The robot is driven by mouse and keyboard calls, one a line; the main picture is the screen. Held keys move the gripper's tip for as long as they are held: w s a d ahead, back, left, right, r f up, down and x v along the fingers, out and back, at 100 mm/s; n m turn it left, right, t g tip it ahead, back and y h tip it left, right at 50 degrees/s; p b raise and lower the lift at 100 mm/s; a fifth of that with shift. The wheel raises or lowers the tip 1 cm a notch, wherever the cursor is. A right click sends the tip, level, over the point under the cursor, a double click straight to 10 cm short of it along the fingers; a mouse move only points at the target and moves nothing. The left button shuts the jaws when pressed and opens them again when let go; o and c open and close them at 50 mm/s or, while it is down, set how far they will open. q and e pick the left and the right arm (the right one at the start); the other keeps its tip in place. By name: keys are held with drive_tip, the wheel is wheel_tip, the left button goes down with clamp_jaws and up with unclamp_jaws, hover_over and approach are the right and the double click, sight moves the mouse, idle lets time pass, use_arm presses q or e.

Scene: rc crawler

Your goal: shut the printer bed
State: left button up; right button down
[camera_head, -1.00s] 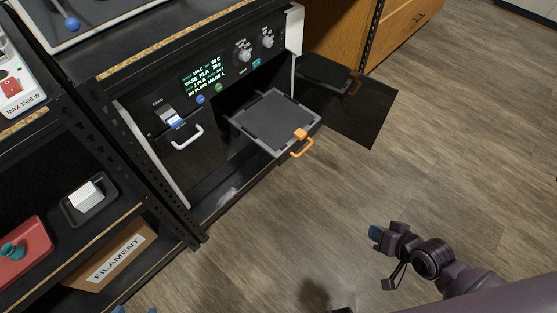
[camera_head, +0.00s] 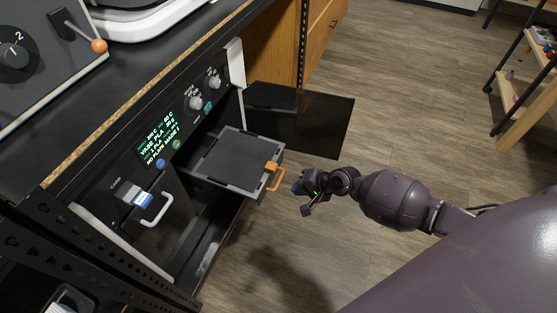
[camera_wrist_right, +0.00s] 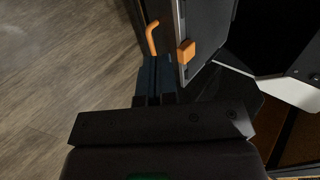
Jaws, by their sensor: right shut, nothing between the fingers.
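The printer bed (camera_head: 236,158) is a flat dark grey plate in a lighter grey frame, pulled out of the black printer (camera_head: 150,180). Its orange handle (camera_head: 275,178) is at the front edge; the handle also shows in the right wrist view (camera_wrist_right: 152,38), with an orange block on the bed's edge. My right gripper (camera_head: 299,188) is just in front of the handle, to its right in the head view. In the right wrist view its fingers (camera_wrist_right: 158,75) are shut and empty, close below the handle. I cannot tell whether they touch it. My left gripper is not in view.
A lit display (camera_head: 158,140), knobs and a white-handled card drawer (camera_head: 153,210) are on the printer front. A shelf rack (camera_head: 525,85) stands at far right. The wooden floor between is clear.

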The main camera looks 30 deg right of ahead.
sight(262, 189)
drive_tip(key=b+x, duration=0.1)
drive_tip(key=x, duration=0.2)
drive_tip(key=r+b+x, duration=0.1)
drive_tip(key=x, duration=0.3)
drive_tip(key=w+a+b+x, duration=0.1)
drive_tip(key=x, duration=0.3)
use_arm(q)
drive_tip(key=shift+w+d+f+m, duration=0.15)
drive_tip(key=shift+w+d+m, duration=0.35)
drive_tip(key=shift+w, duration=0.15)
use_arm(e)
drive_tip(key=shift+w+a+r, duration=0.1)
drive_tip(key=shift+w+a, duration=0.25)
drive_tip(key=shift+w, duration=0.2)
